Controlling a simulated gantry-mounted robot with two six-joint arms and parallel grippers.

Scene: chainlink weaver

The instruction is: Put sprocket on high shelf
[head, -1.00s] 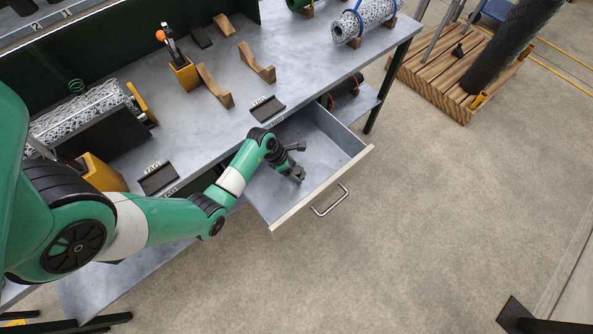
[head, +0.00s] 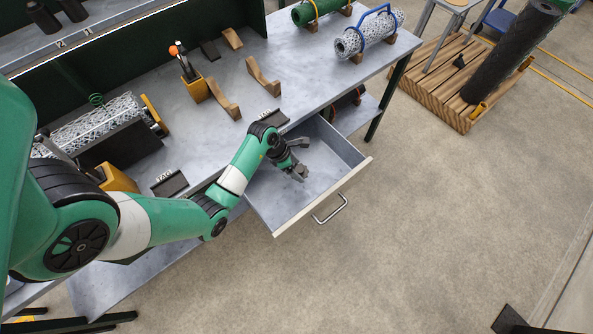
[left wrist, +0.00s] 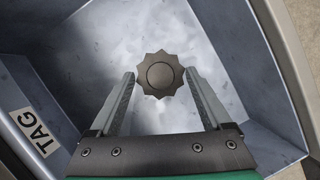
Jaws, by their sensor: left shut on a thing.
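The sprocket (left wrist: 160,75) is a dark grey toothed disc with a round hub, seen from above in the left wrist view. My left gripper (head: 299,165) reaches down into the open drawer (head: 315,207). Its two grey fingers stand on either side of the sprocket and are shut on it. Whether the sprocket touches the drawer floor I cannot tell. In the head view the arm and jaws mostly hide it. A raised shelf (head: 105,35) with number labels runs along the top left, above the dark green back panel.
A wooden pallet (head: 440,90) stands at the right; floor in front is clear.

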